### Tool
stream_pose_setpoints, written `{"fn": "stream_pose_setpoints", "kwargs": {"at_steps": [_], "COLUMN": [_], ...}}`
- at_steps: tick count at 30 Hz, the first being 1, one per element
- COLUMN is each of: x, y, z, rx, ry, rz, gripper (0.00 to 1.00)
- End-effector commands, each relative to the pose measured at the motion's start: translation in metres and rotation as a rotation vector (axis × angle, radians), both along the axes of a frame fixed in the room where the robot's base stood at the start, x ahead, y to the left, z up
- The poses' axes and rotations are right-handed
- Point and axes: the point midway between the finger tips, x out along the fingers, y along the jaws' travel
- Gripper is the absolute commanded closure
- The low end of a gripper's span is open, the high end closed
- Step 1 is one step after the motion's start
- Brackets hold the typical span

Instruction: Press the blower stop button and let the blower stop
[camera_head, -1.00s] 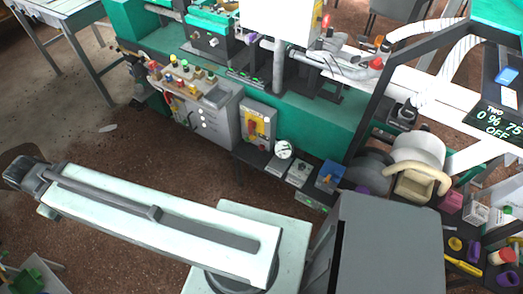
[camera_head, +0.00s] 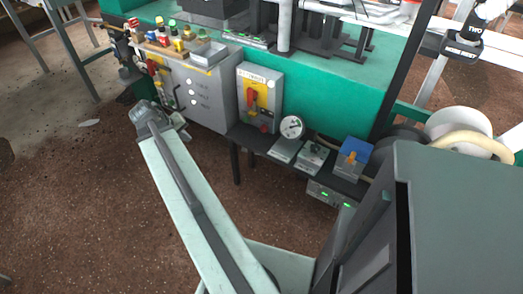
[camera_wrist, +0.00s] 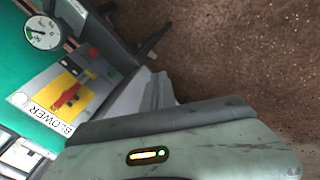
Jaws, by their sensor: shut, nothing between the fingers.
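The blower box (camera_head: 258,95) is a grey box with a yellow panel and a red handle, mounted on the front of the green machine. A small red button (camera_head: 264,128) shows at its lower part. In the wrist view the box's white label (camera_wrist: 48,116) reads BLOWER, turned sideways, and the red button (camera_wrist: 93,53) shows on the grey strip beside the yellow panel. My gripper (camera_head: 178,124) is shut and empty, left of the blower box and in front of the grey control cabinet. It is apart from the button. The fingertips are small and hard to make out.
The grey control cabinet (camera_head: 200,93) with coloured knobs stands left of the blower box. A round gauge (camera_head: 292,127) and a blue box (camera_head: 352,155) sit to its right on a dark shelf. Open brown floor (camera_head: 90,200) lies at the left.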

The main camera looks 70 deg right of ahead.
Motion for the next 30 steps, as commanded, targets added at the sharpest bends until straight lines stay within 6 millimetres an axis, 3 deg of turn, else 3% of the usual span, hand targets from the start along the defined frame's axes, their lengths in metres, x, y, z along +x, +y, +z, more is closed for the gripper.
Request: {"fn": "stream_pose_setpoints", "kwargs": {"at_steps": [1,6,10,16,30], "x": [-0.02,-0.09,-0.137,-0.174,-0.177], "y": [-0.025,-0.093,-0.129,-0.153,-0.16], "z": [-0.048,-0.111,-0.143,-0.158,-0.155], "rx": [-0.03,-0.128,-0.188,-0.232,-0.236], "ry": [0.006,0.036,0.061,0.083,0.085], "rz": [-0.041,-0.158,-0.226,-0.274,-0.277], "gripper": [1.0,1.0,1.0,1.0,1.0]}}
